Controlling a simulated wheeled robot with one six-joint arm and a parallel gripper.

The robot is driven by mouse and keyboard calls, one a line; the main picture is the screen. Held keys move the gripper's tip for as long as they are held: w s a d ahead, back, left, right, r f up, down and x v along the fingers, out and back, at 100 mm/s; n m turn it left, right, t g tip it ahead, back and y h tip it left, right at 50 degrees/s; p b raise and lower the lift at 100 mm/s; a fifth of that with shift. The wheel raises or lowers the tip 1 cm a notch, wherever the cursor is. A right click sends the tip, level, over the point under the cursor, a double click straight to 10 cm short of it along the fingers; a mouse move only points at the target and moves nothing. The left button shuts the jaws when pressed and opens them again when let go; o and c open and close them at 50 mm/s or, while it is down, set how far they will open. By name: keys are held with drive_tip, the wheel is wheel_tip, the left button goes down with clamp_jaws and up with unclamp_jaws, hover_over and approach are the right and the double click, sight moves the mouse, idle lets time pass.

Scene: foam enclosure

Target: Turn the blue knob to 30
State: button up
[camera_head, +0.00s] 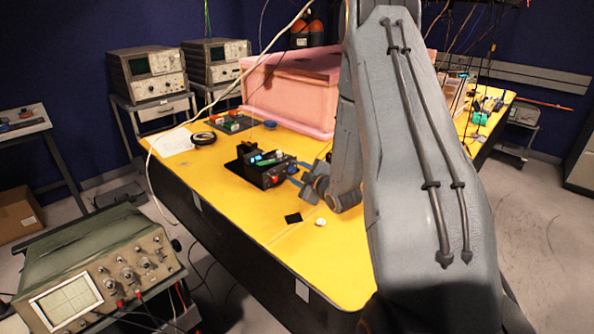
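A black box-shaped device (249,172) stands on the yellow table, with a small lit cyan patch (256,158) and a red part (274,180) on its right side. A small blue patch (292,169) shows at its right end, next to my gripper; I cannot tell whether it is the blue knob. My gripper (297,176) is at the right end of the device, small and partly merged with it in view. I cannot tell whether its fingers touch anything or how far apart they are. No scale or number is readable.
A pink foam box (290,95) stands behind the device. A blue round object (270,125), green boards (233,122) and a black ring (203,138) lie at the back left. A black piece (293,218) and a white disc (320,222) lie in front. My arm hides the table's right middle.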

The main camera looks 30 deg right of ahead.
drive_tip(key=shift+w+f, duration=0.1)
drive_tip(key=shift+w, duration=0.2)
clamp_jaws()
